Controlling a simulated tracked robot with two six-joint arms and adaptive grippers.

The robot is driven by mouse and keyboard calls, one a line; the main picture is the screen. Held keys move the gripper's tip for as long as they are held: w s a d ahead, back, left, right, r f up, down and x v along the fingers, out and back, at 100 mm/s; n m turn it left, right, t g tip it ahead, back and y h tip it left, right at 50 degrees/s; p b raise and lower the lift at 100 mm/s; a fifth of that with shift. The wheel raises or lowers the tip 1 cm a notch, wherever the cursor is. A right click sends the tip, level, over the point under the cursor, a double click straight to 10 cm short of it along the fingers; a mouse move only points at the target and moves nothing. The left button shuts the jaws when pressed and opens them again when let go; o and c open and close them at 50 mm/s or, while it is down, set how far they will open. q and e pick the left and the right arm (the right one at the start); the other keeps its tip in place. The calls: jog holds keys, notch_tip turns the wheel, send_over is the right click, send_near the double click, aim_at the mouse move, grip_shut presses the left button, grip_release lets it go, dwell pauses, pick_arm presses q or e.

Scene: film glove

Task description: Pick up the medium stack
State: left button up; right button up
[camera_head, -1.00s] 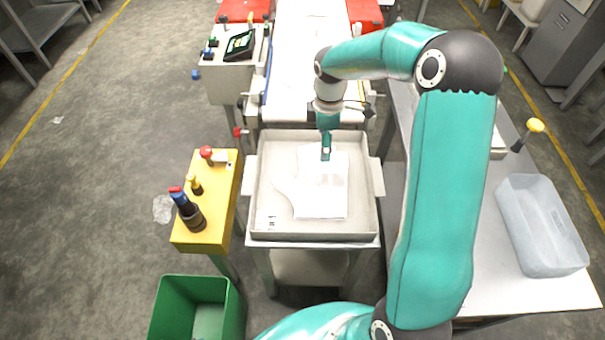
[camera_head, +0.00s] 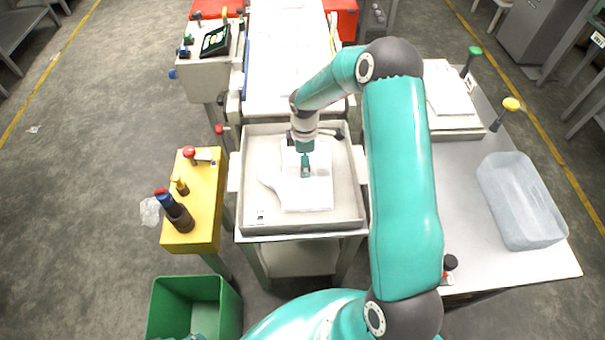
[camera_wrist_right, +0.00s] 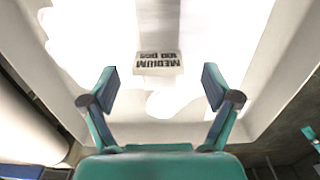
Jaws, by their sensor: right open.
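The medium stack (camera_head: 318,195) is a flat pile of white film gloves lying in the grey tray (camera_head: 352,205) in the head view. In the right wrist view a paper band reading MEDIUM 100 pcs (camera_wrist_right: 158,64) shows on the overexposed white stack (camera_wrist_right: 160,100). My right gripper (camera_head: 305,172) is over the back part of the stack in the head view. In the wrist view the gripper (camera_wrist_right: 160,78) has its fingers spread wide, with the band between them and nothing held. I cannot tell the height left above the stack.
The tray's raised walls surround the stack. A conveyor (camera_head: 290,60) adjoins behind. At right, a table (camera_head: 470,235) carries a clear bin (camera_head: 520,200) and a shallow box with white sheets (camera_head: 447,90).

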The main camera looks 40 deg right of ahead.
aim_at(296, 165)
notch_tip(296, 165, down, 4)
jog(key=shift+w+r, duration=0.15)
jog(key=shift+r, duration=0.1)
jog(key=c, duration=1.3)
